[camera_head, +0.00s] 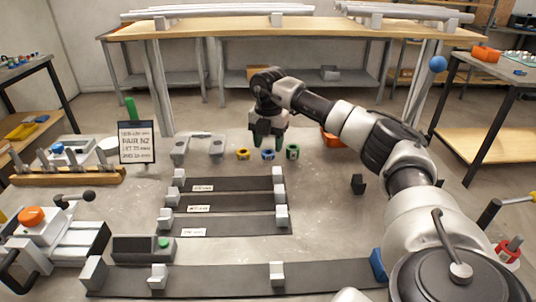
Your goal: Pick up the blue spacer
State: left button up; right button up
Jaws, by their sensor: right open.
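The blue spacer (268,155) is a small ring on the grey work surface near its back edge. It sits between a yellow spacer (243,154) and a green spacer (292,152). My right gripper (268,141) comes in from the right and points down just above and behind the blue spacer. It is open; I cannot tell whether its fingers touch the blue spacer. My left gripper is out of view.
Dark jig rails (228,202) with light end blocks lie in front of the spacers. A sign (137,143) stands at left. An orange bin (331,139) is behind my right arm. A black block (358,184) stands at right. The surface between rails and black block is clear.

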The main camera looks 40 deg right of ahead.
aim_at(268, 154)
notch_tip(268, 154, down, 2)
jog(key=shift+f, duration=0.2)
jog(key=c, duration=0.7)
jog(key=shift+d+r, duration=0.1)
jog(key=shift+r, duration=0.05)
